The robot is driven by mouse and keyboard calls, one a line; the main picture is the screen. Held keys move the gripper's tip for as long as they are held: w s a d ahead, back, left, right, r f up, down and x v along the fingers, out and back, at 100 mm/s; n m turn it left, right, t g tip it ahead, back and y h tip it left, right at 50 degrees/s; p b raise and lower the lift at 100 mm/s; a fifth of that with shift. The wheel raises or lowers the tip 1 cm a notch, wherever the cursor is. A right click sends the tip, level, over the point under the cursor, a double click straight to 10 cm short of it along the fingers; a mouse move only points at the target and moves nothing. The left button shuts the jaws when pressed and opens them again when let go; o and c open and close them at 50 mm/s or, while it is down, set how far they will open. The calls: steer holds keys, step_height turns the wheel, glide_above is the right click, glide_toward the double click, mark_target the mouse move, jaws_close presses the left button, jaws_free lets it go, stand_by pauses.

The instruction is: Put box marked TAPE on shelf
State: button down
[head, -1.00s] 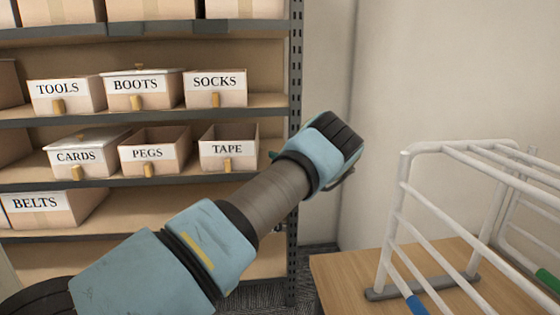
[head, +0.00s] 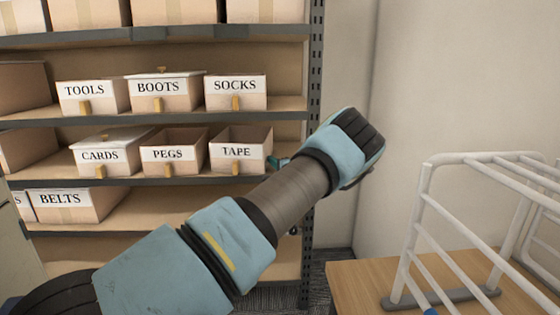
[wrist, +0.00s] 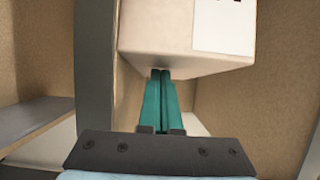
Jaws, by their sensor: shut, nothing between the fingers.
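The open-topped box marked TAPE (head: 238,160) stands upright on the middle shelf (head: 290,174), at the right end of its row, next to the PEGS box. My gripper's teal fingers (head: 279,163) show just right of the TAPE box; my arm hides the rest of the gripper. In the wrist view the fingers (wrist: 161,100) are together and empty. Their tips are close to the lower edge of a pale box (wrist: 165,35) with a white label, likely the TAPE box; I cannot tell whether they touch it.
The CARDS box (head: 98,158) and PEGS box (head: 173,156) share the shelf. TOOLS, BOOTS and SOCKS boxes (head: 236,92) stand above. A dark upright post (head: 315,80) edges the rack on the right. A white wire rack (head: 425,215) stands on a wooden table (head: 360,285).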

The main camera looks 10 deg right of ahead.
steer(key=shift+a, duration=0.25)
steer(key=shift+s, duration=0.1)
steer(key=v, duration=1)
steer(key=s+a+f+n+g+h, duration=0.25)
steer(key=a+n+g, duration=0.5)
steer(key=a, duration=0.75)
steer(key=s+a+r+n+g+h, duration=0.1)
steer(key=s+a+r+n+g, duration=0.3)
steer(key=s, duration=0.6)
steer(key=s+a+f+n+g, duration=0.1)
steer(key=s+a+g, duration=0.1)
steer(key=s+a, duration=0.6)
steer(key=s+a+r+n+g+h, duration=0.1)
steer(key=s+a+r+n+g, duration=0.15)
steer(key=s, duration=0.85)
step_height(320, 180, up, 15)
steer(key=p, duration=1.5)
steer(key=shift+s+a+m, duration=0.15)
steer(key=shift+a+m, duration=0.15)
